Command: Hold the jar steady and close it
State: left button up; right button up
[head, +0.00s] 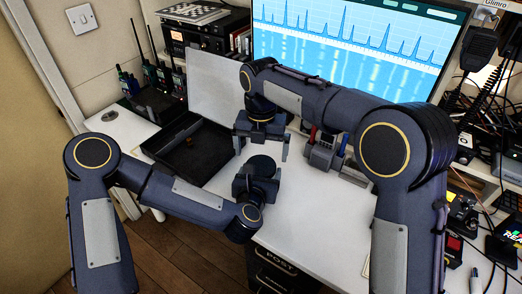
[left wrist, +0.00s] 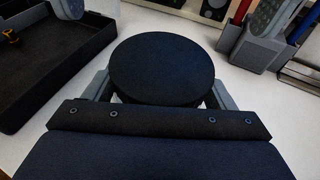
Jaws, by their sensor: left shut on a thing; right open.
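The jar shows as a dark round top (left wrist: 162,68) in the left wrist view, and as a dark disc (head: 262,165) in the head view. My left gripper (head: 258,180) is shut around the jar, with one finger on each side below the round top. Its fingers also show in the left wrist view (left wrist: 160,98). The jar's body is mostly hidden, and I cannot tell whether the lid is seated. My right gripper (head: 262,150) is open and empty above the jar, pointing down, with its fingers spread to either side.
A black open tray (head: 213,165) lies left of the jar; a small orange item (left wrist: 10,36) is in it. A grey pen holder (head: 325,155) stands to the right. A large monitor (head: 350,45) is behind. The white desk (head: 310,215) is clear in front.

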jog(key=shift+r, duration=0.1)
notch_tip(320, 180, up, 12)
dwell(0.5)
pick_arm(q)
jog(key=o, duration=1.9)
jog(key=shift+s, duration=0.1)
jog(key=v, duration=0.7)
jog(key=shift+s+a+r, duration=0.1)
jog(key=shift+s+r, duration=0.05)
jog(key=shift+s, duration=0.1)
pick_arm(e)
jog(key=shift+f, duration=0.25)
